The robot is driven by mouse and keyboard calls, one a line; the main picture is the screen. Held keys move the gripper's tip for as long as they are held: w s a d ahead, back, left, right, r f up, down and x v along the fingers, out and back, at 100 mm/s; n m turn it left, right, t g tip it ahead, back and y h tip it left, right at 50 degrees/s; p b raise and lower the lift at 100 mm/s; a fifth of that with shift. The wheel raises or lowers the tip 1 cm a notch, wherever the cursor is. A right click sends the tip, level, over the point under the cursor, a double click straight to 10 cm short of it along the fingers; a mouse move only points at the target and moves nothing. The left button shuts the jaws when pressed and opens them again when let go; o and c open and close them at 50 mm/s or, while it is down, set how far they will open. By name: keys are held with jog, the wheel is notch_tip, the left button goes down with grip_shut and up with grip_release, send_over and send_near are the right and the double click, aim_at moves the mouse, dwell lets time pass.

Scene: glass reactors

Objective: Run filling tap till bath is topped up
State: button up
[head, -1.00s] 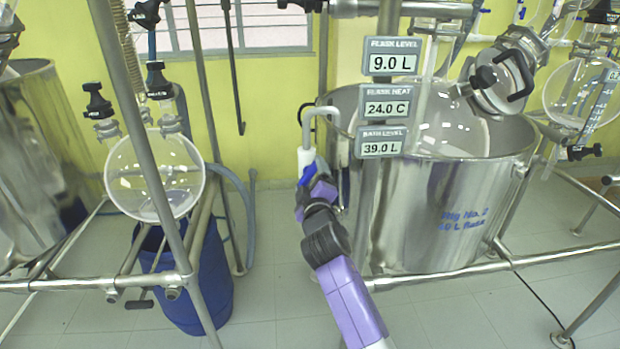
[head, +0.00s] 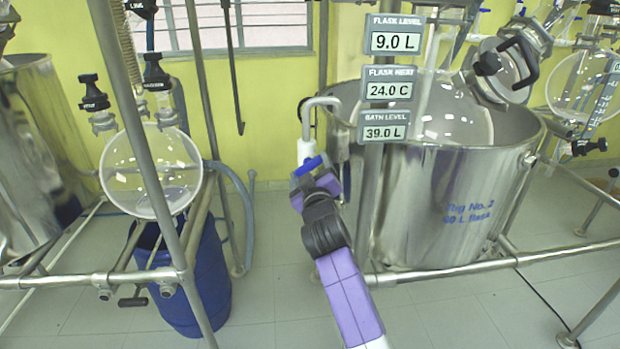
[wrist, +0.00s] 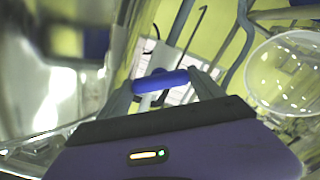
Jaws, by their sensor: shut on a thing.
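The steel bath (head: 425,225), marked "Rig No. 2", stands right of centre in the head view, with a glass flask inside it. The filling tap (head: 306,150) is a white pipe whose grey spout bends over the bath's left rim. Its blue handle (head: 308,166) also shows in the wrist view (wrist: 160,81). My gripper (head: 311,175) is shut on the blue handle; the wrist view shows a finger at each end of it. The bath level label (head: 384,126) reads 39.0 L. I cannot see water at the spout.
Labels above read flask level 9.0 L (head: 394,34) and flask heat 24.0 C (head: 390,84). A steel frame rail (head: 470,266) runs in front of the bath. A round glass flask (head: 150,170) and a blue drum (head: 200,275) stand left. Floor between is clear.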

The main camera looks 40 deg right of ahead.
jog(key=shift+f+m+b, duration=0.1)
jog(key=shift+m+b, duration=2.5)
jog(key=shift+m, duration=0.9)
jog(key=o, duration=1.4)
jog(key=shift+c, duration=0.2)
jog(key=shift+s+a, duration=0.1)
jog(key=v, duration=0.7)
jog(key=shift+s+a, duration=0.15)
jog(key=shift+s, duration=0.1)
